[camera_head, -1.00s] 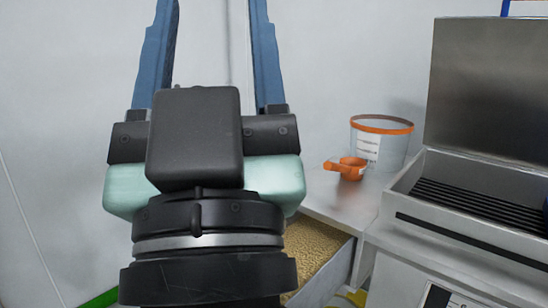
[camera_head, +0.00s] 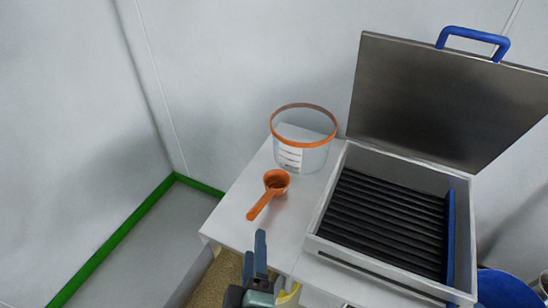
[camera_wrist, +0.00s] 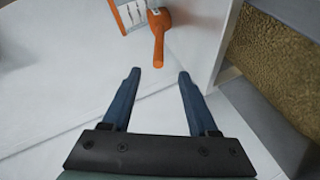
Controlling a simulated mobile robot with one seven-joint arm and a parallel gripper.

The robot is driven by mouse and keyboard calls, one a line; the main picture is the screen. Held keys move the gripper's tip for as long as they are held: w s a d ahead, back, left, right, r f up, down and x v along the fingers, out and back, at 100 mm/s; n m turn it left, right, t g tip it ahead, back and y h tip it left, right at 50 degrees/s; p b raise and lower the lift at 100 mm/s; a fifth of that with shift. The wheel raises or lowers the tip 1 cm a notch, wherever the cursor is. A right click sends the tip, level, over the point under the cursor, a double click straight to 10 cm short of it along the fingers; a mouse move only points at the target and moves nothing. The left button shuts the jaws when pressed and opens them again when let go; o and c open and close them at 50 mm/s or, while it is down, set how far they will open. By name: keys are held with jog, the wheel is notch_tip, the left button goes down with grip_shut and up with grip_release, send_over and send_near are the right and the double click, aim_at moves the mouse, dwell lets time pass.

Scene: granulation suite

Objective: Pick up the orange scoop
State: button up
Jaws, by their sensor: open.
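The orange scoop (camera_head: 268,194) lies on the white worktop (camera_head: 236,205) in the head view, its bowl toward the back and its handle pointing to the front left. My gripper (camera_head: 256,246) is open and empty, in front of the handle in that view. In the wrist view, the scoop (camera_wrist: 158,36) is at the top centre, with its handle pointing down the picture. There the handle's end appears just beyond the gap between my fingertips (camera_wrist: 159,74). The fingers do not appear to touch the scoop. Their exact height above the worktop is hard to tell.
A clear tub with an orange rim (camera_head: 305,142) stands just behind the scoop. A metal box with a raised lid (camera_head: 445,100), black slats and a blue handle is on the right. A bin of tan granules (camera_head: 216,280) sits below the worktop's front edge.

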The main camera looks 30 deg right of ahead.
aim_at(258, 208)
jog(key=x, duration=0.7)
jog(key=shift+s+d+f+p, duration=0.2)
jog(key=shift+d+f+p, duration=0.15)
jog(key=shift+d+f, duration=0.05)
jog(key=w, duration=0.2)
jog(key=w+d, duration=0.1)
jog(key=w, duration=0.1)
jog(key=shift+w+d+f, duration=0.1)
jog(key=shift+w+d, duration=0.05)
jog(key=shift+w+d+f, duration=0.25)
jog(key=shift+w, duration=0.25)
jog(key=shift+c, duration=0.3)
grip_shut()
jog(key=shift+n, duration=0.3)
